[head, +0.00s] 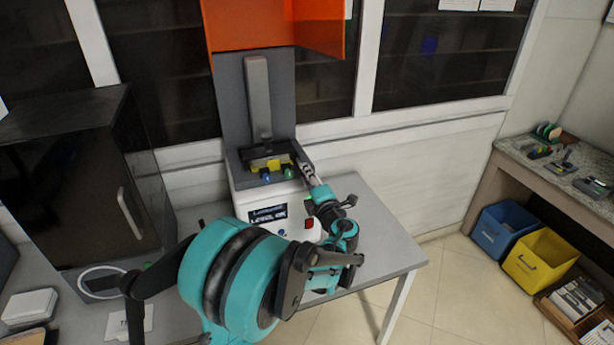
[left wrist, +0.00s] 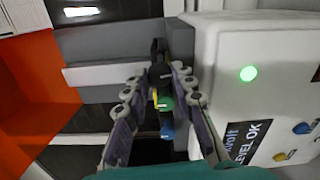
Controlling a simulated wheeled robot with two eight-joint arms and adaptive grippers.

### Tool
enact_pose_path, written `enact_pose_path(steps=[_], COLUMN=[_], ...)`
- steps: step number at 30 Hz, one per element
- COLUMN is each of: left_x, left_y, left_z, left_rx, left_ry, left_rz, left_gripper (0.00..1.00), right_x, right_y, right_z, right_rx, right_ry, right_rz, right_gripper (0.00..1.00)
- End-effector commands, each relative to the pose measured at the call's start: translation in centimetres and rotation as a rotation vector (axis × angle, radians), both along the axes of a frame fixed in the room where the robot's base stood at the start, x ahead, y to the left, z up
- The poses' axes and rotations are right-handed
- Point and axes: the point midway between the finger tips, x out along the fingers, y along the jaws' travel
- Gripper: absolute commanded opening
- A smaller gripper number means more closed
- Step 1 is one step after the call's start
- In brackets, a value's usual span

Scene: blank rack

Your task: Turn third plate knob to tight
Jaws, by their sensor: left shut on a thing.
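The machine (head: 262,212) has a white base with a display reading "LEVEL OK" and a grey upright back. A blue knob (head: 265,175) and a green knob (head: 288,171) sit at the front of its dark plate holder, beside a yellow piece (head: 273,164). My left gripper (head: 305,172) is at the right end of this row. In the left wrist view its fingers (left wrist: 156,82) close around a dark knob (left wrist: 160,74), with the green knob (left wrist: 165,101) and blue knob (left wrist: 167,131) in line nearer the camera. The dark knob's setting cannot be read. My right gripper is not in view.
An orange cover (head: 268,25) stands raised above the machine. A black cabinet (head: 75,180) is at left on the grey table (head: 385,225). Blue (head: 502,230) and yellow (head: 540,262) bins stand under a side bench at right. The table's right part is clear.

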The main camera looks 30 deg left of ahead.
Motion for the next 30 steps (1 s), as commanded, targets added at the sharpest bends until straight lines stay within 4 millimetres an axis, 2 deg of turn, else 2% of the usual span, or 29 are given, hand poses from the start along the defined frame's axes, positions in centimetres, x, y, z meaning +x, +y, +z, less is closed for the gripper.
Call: enact_pose_path(steps=[5, 6, 8, 9, 20, 23, 30], left_x=[0.0, 0.0, 0.0, 0.0, -0.3, -1.2, -4.6], left_y=[0.0, 0.0, 0.0, 0.0, -0.5, -1.5, -5.6], left_z=[0.0, 0.0, 0.0, 0.0, 0.0, 0.0, 0.0], left_rx=[-0.001, -0.001, -0.001, -0.001, 0.000, -0.001, -0.001], left_ry=[0.000, 0.000, 0.000, 0.000, -0.001, 0.000, -0.001], left_rz=[0.000, 0.000, 0.000, 0.000, -0.002, -0.003, -0.005], left_gripper=[0.00, 0.28, 0.44, 0.46, 0.46, 0.46, 0.46], right_x=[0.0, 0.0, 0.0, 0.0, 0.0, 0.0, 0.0], right_y=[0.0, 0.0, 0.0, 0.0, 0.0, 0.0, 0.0], right_z=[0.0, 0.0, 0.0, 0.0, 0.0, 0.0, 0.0], right_rx=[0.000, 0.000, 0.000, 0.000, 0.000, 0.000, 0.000], right_ry=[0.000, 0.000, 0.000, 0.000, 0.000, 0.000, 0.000], right_rz=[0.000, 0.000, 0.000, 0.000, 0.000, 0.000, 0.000], right_gripper=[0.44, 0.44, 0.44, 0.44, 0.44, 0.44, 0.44])
